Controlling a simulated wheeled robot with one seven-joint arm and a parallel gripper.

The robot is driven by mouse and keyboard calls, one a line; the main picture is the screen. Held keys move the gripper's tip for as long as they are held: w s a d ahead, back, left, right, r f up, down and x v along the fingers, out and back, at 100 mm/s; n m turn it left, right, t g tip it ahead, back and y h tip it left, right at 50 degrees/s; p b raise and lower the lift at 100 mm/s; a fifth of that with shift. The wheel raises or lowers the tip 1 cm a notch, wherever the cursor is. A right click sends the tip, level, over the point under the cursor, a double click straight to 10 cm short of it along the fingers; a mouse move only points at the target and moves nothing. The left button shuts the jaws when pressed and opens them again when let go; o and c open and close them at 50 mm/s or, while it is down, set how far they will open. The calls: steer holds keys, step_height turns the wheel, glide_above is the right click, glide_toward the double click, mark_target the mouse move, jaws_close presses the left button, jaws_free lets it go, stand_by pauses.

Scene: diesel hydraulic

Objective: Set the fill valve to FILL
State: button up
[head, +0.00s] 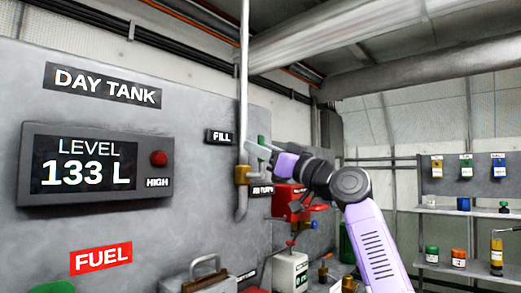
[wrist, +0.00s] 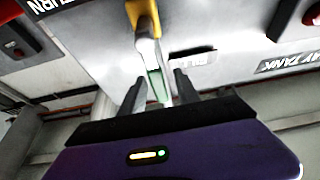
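The fill valve has a brass body (head: 241,175) on a vertical grey pipe, beside the DAY TANK panel; it also shows in the wrist view (wrist: 143,17). Its lever has a grey shank and a green grip (wrist: 157,86), which runs from the brass body toward my gripper. My gripper (wrist: 159,88) is open, with one dark finger on each side of the green grip. I cannot tell whether either finger touches it. In the head view my gripper (head: 262,150) is just right of the pipe. The FILL label (head: 220,136) is above and left of the valve; a partly hidden label (head: 262,190) is to its right.
The level display (head: 95,165) reads 133 L, with a red HIGH lamp (head: 158,158). Red equipment (head: 287,203) stands just below my wrist. Shelves with cans (head: 458,257) are at the right.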

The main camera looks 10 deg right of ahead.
steer(key=shift+s+d, duration=0.1)
steer(key=v, duration=0.7)
steer(key=shift+s+d+b, duration=0.15)
steer(key=shift+s+b, duration=0.1)
steer(key=shift+b, duration=0.15)
steer(key=shift+f, duration=0.1)
